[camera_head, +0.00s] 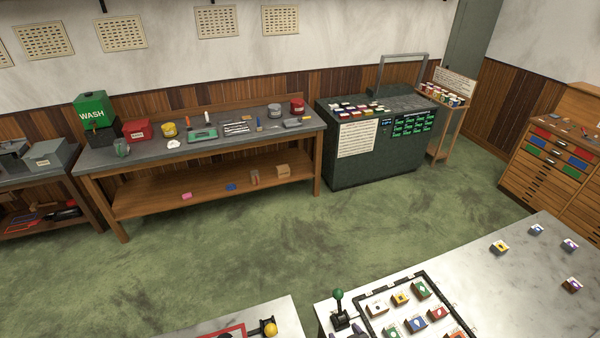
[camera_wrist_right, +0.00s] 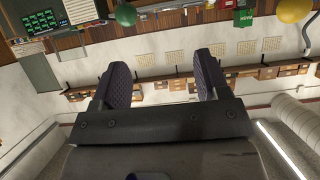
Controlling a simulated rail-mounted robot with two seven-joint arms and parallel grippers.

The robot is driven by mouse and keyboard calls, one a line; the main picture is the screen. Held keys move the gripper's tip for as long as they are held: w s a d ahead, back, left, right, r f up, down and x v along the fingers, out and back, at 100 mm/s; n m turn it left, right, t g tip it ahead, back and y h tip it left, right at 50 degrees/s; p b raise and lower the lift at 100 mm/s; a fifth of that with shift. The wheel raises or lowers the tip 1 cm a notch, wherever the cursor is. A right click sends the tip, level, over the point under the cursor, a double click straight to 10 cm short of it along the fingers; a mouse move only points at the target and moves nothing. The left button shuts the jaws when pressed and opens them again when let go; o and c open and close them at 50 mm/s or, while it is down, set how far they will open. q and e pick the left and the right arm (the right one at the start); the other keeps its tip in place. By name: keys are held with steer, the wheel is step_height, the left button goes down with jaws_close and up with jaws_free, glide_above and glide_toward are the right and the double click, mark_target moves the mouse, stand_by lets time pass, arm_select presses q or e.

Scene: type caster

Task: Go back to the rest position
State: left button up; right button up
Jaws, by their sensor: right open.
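My right gripper (camera_wrist_right: 161,68) shows in the right wrist view with its two dark, ribbed fingers spread wide apart. Nothing is between the fingers, and it points at the open room, away from any surface. My left gripper does not show.
A metal-topped table (camera_head: 465,275) at the front right bears a black-framed tray (camera_head: 366,317) of colored blocks, a green-knobbed lever (camera_head: 338,305) and several loose blocks. A workbench (camera_head: 225,145) and a dark cabinet (camera_head: 350,180) stand along the wall. The green floor (camera_head: 200,250) between is clear.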

steer(key=s+d+r+g+h, duration=0.1)
steer(key=s+d+r+g, duration=0.1)
steer(key=s, duration=0.8)
steer(key=s+d+r+m+g+h, duration=0.1)
steer(key=s+r, duration=0.4)
steer(key=s, duration=0.6)
steer(key=s+d+r+m+g+h, duration=0.1)
steer(key=s+d+r+g, duration=0.3)
steer(key=s, duration=0.7)
steer(key=shift+d+r+g+h, duration=0.35)
steer(key=shift+d+g+h, duration=0.35)
steer(key=shift+d, duration=0.1)
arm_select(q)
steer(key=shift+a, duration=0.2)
arm_select(e)
steer(key=shift+a, duration=0.15)
